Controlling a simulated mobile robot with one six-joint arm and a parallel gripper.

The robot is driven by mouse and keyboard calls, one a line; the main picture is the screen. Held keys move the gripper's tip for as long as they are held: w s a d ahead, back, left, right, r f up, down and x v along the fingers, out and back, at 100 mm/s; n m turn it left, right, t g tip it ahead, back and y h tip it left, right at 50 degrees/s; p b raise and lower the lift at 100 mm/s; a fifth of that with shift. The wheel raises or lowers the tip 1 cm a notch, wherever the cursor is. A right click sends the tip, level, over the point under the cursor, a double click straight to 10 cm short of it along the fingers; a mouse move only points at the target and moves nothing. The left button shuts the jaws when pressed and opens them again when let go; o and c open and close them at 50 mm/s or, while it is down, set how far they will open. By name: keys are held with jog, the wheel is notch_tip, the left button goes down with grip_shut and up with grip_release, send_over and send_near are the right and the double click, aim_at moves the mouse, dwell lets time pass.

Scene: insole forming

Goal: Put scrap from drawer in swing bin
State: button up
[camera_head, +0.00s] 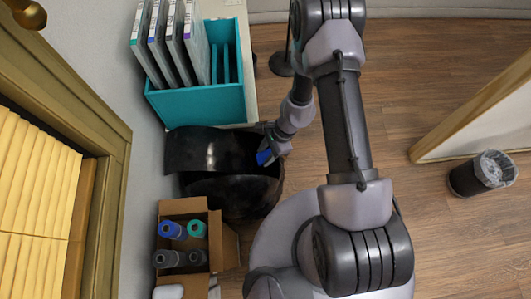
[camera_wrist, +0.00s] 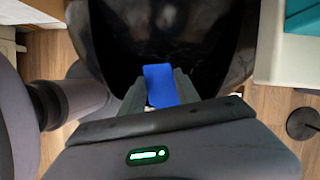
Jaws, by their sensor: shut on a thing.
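My gripper (camera_head: 270,153) is shut on a small blue scrap piece (camera_head: 264,157). In the wrist view, the blue scrap (camera_wrist: 160,84) sticks out between the two grey fingers of my gripper (camera_wrist: 158,92). The black swing bin (camera_head: 245,203) stands on the floor between the teal rack and the cardboard box. Its curved lid (camera_head: 195,150) looks tilted, with a dark opening showing. The scrap is at the bin's right side in the head view; in the wrist view the bin's dark opening (camera_wrist: 205,40) lies behind it. No drawer is clearly visible.
A teal rack (camera_head: 200,103) with several binders stands on a white surface behind the bin. A cardboard box (camera_head: 228,245) with several rolls is in front of it. A small wastebasket (camera_head: 465,180) stands at the right near a white panel (camera_head: 490,115). Open wooden floor lies between.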

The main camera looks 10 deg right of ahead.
notch_tip(320, 180, down, 3)
jog(key=shift+f+b, duration=0.15)
jog(key=shift+b, duration=1)
jog(key=o, duration=1.4)
jog(key=shift+c, duration=0.2)
jog(key=shift+r, duration=0.2)
jog(key=p+v, duration=0.8)
jog(key=v, duration=0.9)
jog(key=shift+d, duration=0.2)
jog(key=shift+w, duration=0.1)
